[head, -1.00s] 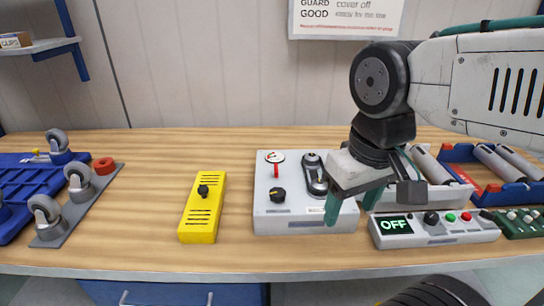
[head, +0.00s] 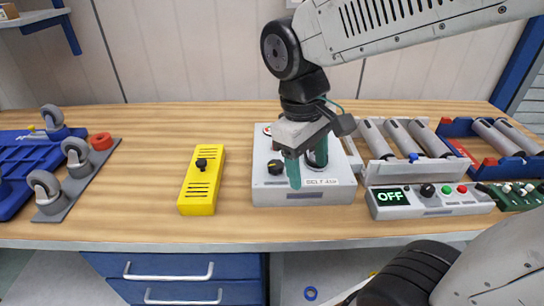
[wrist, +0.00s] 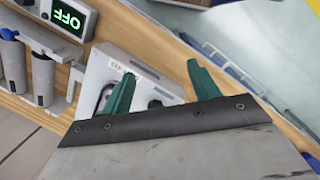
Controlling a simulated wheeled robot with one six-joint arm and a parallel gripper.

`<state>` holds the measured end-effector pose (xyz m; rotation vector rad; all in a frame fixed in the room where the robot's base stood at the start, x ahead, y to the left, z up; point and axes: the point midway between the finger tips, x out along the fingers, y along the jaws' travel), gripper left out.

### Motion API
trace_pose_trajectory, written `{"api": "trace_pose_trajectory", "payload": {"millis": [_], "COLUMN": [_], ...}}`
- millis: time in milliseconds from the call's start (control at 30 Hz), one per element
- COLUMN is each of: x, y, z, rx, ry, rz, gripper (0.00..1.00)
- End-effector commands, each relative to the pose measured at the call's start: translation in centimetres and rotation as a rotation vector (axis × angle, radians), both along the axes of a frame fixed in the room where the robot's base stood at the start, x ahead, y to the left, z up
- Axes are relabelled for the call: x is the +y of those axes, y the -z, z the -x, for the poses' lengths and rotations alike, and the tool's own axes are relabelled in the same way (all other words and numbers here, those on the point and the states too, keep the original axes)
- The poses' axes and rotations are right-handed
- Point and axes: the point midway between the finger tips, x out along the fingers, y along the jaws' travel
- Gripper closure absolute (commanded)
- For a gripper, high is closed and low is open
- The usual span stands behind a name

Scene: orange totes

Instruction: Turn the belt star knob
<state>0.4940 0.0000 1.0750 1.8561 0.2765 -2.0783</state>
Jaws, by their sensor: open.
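The white belt unit (head: 300,195) sits on the wooden bench, with a printed label on its front face. Its black star knob (head: 275,167) is on the left of its sloped face, and the red and white gauge (head: 267,130) behind it is partly hidden. My gripper (head: 306,172) is open, with green fingers, over the unit's face just right of the knob. It hides most of the belt and pulleys. In the wrist view my gripper (wrist: 161,72) shows its fingers apart, and a dark knob (wrist: 155,104) shows between them. I see no contact with it.
A yellow box (head: 200,195) with a black knob stands left of the unit. A control box (head: 430,210) reading OFF stands close on the right, with rollers (head: 405,137) behind. Casters (head: 45,190) lie at far left. Bench between casters and yellow box is clear.

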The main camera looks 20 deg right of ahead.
Motion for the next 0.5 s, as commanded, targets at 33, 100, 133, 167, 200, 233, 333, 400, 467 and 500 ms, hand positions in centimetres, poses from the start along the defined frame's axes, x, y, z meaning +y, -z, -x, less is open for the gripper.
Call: {"api": "trace_pose_trajectory", "payload": {"millis": [33, 100, 133, 167, 200, 233, 333, 400, 467, 500], "x": [0.7, 1.5, 1.8, 2.2, 2.7, 3.0, 3.9, 4.1, 4.0, 3.9], "y": [0.6, 1.2, 1.5, 1.8, 2.2, 2.5, 3.2, 3.2, 2.7, 2.3], "z": [-1.7, -4.0, -4.9, -5.9, -7.2, -8.1, -11.0, -12.8, -13.7, -14.1], "rx": [0.035, 0.073, 0.088, 0.104, 0.123, 0.137, 0.182, 0.201, 0.207, 0.206], "ry": [-0.099, -0.246, -0.312, -0.378, -0.466, -0.53, -0.747, -0.883, -0.966, -1.013], "rz": [0.025, 0.057, 0.07, 0.081, 0.097, 0.109, 0.142, 0.163, 0.175, 0.182], "gripper": [0.39, 0.39, 0.39, 0.39, 0.39, 0.39, 0.39, 0.39, 0.39, 0.39]}}
